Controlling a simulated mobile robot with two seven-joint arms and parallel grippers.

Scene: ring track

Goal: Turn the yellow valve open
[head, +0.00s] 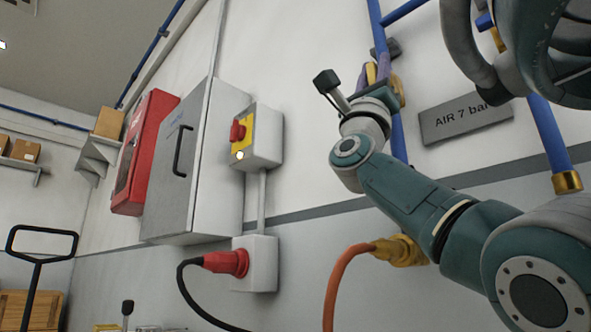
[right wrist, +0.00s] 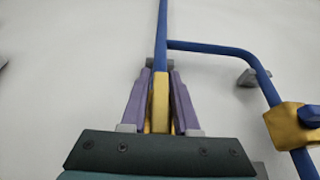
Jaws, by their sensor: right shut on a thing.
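The yellow valve handle (right wrist: 160,98) stands between the two purple fingers of my right gripper (right wrist: 160,88) in the right wrist view. The fingers are closed on its sides. The handle appears in line with the blue pipe (right wrist: 161,35) behind it. In the head view my right gripper (head: 377,74) is up at the wall pipe, with a bit of the yellow handle (head: 371,73) showing between the fingers. The brass valve body (head: 398,90) is partly hidden behind the gripper. My left gripper is not in view.
A grey "AIR 7 bar" sign (head: 466,119) is on the wall right of the valve. A branch pipe (right wrist: 215,47) runs right to a brass fitting (right wrist: 287,126).

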